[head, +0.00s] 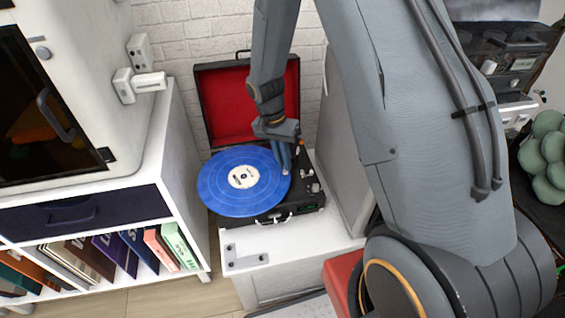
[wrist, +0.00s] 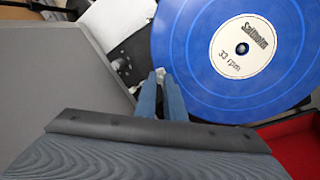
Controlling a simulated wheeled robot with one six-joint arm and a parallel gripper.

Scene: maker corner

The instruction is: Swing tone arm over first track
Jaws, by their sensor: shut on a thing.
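A blue record (head: 244,181) with a white label lies on an open black record player (head: 262,217) with a red-lined lid (head: 248,100). My gripper (head: 283,170) is at the record's right edge, low over the player. In the wrist view my gripper's blue fingers (wrist: 162,92) are close together, shut on a small pale piece at their tips, apparently the tone arm (wrist: 160,73). Most of the tone arm is hidden by the fingers.
The player stands on a white cabinet (head: 240,257) against a white brick wall. A white shelf (head: 192,214) with records and a large white machine (head: 100,60) stand at left. A grey panel (head: 343,150) stands close to the player's right.

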